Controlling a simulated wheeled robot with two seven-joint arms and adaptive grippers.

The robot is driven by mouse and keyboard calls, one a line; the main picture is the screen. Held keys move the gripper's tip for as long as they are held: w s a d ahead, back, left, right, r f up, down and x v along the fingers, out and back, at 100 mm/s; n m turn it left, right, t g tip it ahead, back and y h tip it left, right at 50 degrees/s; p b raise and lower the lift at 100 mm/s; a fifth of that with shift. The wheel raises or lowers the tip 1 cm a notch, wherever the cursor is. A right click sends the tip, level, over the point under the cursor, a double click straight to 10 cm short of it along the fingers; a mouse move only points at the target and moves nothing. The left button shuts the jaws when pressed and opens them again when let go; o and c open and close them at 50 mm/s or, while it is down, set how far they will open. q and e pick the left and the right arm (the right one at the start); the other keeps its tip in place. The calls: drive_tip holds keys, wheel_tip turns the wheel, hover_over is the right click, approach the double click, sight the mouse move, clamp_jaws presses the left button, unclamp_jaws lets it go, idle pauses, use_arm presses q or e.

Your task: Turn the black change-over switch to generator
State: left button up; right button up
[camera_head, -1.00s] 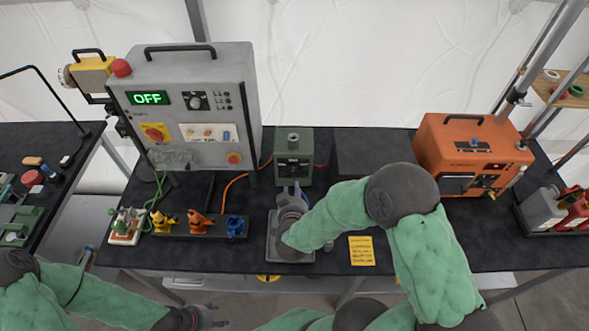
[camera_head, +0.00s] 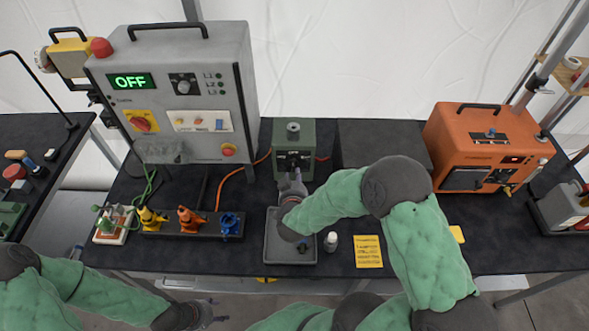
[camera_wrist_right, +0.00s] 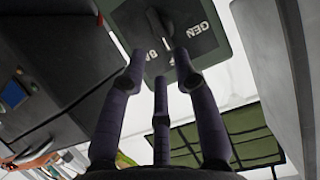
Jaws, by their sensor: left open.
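The black change-over switch (camera_head: 293,161) is on the front of a small green box (camera_head: 293,132) at the back middle of the table. In the right wrist view the switch's dark handle (camera_wrist_right: 181,11) shows on the green plate beside the letters GEN. My right gripper (camera_head: 292,180) is just in front of the box. In the right wrist view its fingers (camera_wrist_right: 160,68) are spread and point at the switch, with nothing held. I cannot tell whether a fingertip touches the handle. My left gripper (camera_head: 207,315) is open and empty, low in front of the table edge.
A grey control cabinet (camera_head: 215,90) reading OFF stands left of the green box. An orange generator-like unit (camera_head: 480,140) stands right. A grey tray (camera_head: 273,255), white bottle (camera_head: 331,242) and yellow note (camera_head: 368,251) lie near the front. Coloured connectors (camera_head: 190,220) sit front left.

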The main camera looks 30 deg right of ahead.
sight(294, 168)
drive_tip(key=b+x, duration=0.1)
drive_tip(key=x, duration=0.5)
drive_tip(key=shift+w+d+f, duration=0.15)
drive_tip(key=shift+w+d, duration=0.05)
drive_tip(key=shift+w, duration=0.1)
clamp_jaws()
